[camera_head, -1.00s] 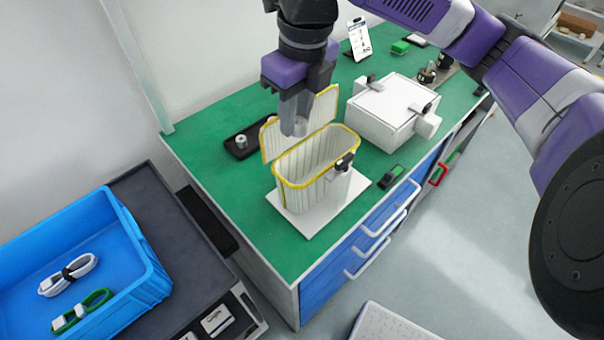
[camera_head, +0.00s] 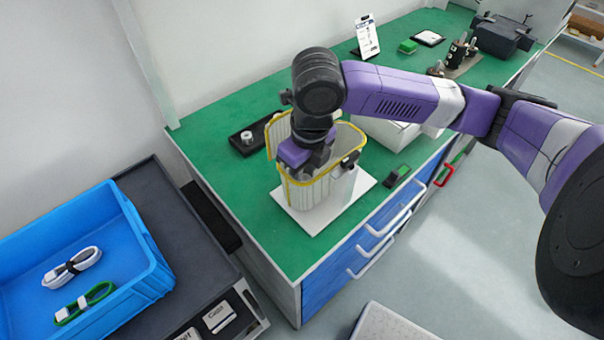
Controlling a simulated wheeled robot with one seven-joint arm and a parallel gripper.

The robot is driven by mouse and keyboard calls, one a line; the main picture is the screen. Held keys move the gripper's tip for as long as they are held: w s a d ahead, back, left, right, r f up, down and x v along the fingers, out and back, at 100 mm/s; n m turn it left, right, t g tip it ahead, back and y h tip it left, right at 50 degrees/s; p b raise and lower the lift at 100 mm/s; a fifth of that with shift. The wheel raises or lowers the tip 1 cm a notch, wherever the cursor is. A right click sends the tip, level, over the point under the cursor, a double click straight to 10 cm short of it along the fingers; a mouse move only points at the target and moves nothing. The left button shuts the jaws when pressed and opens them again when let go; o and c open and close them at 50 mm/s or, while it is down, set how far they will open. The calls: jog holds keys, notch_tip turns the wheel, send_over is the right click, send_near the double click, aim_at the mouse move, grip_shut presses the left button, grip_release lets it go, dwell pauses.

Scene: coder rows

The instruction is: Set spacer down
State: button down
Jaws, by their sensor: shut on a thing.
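My gripper (camera_head: 303,170) points down inside the mouth of a white ribbed oval container (camera_head: 308,194) with a yellow rim. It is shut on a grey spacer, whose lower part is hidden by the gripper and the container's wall. I cannot tell whether the spacer touches the container's floor. The container's lid (camera_head: 279,133) stands open at its back left, and a black latch (camera_head: 350,160) is on its right side. The container stands on a white board (camera_head: 351,200) on the green bench (camera_head: 230,185). A similar grey ring-like part (camera_head: 247,138) sits in a black tray (camera_head: 261,130).
A white box (camera_head: 393,134) stands right behind the container, partly hidden by my arm. A blue bin (camera_head: 140,258) with cables stands on a dark cart at the left. A phone-like stand (camera_head: 367,37) is at the back.

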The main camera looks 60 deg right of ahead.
jog(key=shift+f, duration=0.2)
jog(key=shift+f+b, duration=0.4)
jog(key=shift+b, duration=0.05)
jog(key=shift+f, duration=0.25)
jog(key=c, duration=1.4)
grip_release()
jog(key=shift+s+a+f, duration=0.1)
jog(key=shift+c, duration=0.2)
